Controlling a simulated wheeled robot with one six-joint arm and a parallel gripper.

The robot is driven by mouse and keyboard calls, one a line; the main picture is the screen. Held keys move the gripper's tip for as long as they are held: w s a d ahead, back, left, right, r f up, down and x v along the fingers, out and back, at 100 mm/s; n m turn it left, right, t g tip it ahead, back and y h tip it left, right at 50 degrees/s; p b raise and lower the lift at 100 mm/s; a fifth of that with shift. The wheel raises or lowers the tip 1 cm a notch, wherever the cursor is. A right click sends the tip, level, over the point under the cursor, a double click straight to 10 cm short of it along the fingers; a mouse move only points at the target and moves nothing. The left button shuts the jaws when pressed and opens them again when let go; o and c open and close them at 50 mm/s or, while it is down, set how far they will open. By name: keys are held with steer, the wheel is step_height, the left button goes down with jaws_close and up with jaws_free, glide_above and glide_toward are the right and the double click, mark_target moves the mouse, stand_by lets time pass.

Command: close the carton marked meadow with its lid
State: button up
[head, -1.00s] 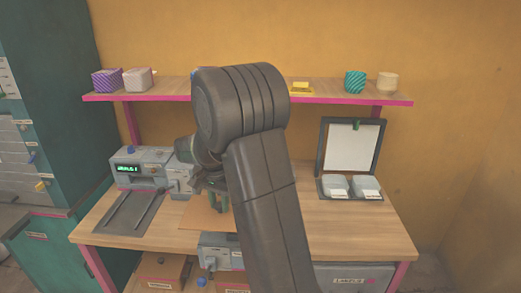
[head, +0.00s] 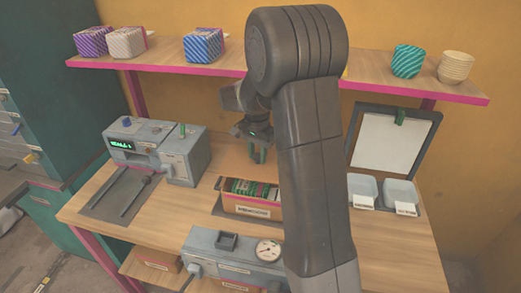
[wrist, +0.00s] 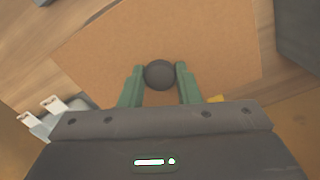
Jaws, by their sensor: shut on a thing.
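My gripper (head: 258,152) is raised above the table, behind and above an open carton. In the wrist view my gripper (wrist: 160,80) is shut on the round dark knob (wrist: 159,74) of a flat brown lid (wrist: 200,55). The lid is hard to make out in the head view, partly behind my arm. The carton (head: 252,209) stands on the table with its top open, showing a row of green and red packets. Its front label is too small to read surely. My arm hides the carton's right end.
A grey press with a gauge (head: 268,249) stands in front of the carton. A grey machine with a green display (head: 122,146) is at left. Two white trays (head: 362,188) and a framed panel (head: 391,142) are at right.

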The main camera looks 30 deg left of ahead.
mark_target(257, 163)
steer(key=shift+f+b, duration=2.05)
steer(key=shift+f, duration=1.05)
steer(key=shift+f, duration=0.55)
steer(key=o, duration=1.5)
steer(key=shift+o, duration=0.2)
steer(key=shift+r+p, duration=2.3)
steer(key=shift+r, duration=1.25)
